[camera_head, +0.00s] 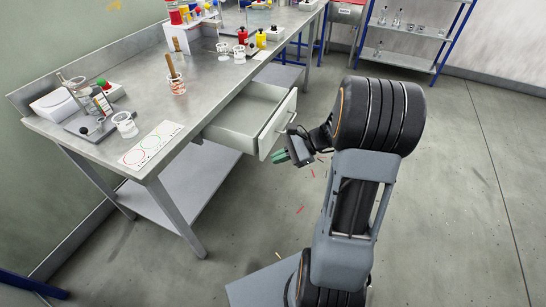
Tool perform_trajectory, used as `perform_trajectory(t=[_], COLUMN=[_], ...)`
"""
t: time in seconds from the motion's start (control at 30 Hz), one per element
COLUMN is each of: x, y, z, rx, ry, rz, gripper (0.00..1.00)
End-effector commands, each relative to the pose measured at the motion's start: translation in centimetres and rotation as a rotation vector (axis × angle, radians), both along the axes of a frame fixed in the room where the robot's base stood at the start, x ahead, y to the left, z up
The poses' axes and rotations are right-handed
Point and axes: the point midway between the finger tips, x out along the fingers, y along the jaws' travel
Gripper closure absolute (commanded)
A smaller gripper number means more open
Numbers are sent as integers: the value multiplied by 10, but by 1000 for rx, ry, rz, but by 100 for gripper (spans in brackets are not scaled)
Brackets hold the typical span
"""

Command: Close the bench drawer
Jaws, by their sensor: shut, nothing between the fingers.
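The bench drawer (236,135) is a grey metal drawer under the bench top, pulled well out, with its empty interior showing. Its front panel (277,125) faces right, toward my arm. A bar handle (287,122) is on the front panel. My gripper (279,156) has green fingertips and is shut with nothing in it. It is close to the lower near end of the drawer front. Whether it touches the panel I cannot tell. My arm partly hides the area right of the drawer.
The bench top (205,98) carries several beakers, bottles, a card with coloured circles (152,144) and a balance-like device. A lower shelf (190,185) is under the bench. A blue-framed rack (411,32) stands at the back. Small red bits lie on the floor, which is open on the right.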

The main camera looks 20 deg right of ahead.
Motion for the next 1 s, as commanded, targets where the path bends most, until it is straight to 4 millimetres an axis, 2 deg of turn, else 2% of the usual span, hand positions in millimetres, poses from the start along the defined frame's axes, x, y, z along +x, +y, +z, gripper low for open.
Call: perform_trajectory(t=[0.03,0.1,0.3,0.43,0.6,1.0], x=[10,22,37,40,51,106], y=[-22,-48,-109,-129,-127,-76], z=[-29,-47,-85,-97,-101,-101], rx=[108,242,505,587,618,614], ry=[32,53,62,55,51,52], rz=[-112,-244,-505,-584,-612,-610], gripper=[100,100,100,100,100,100])
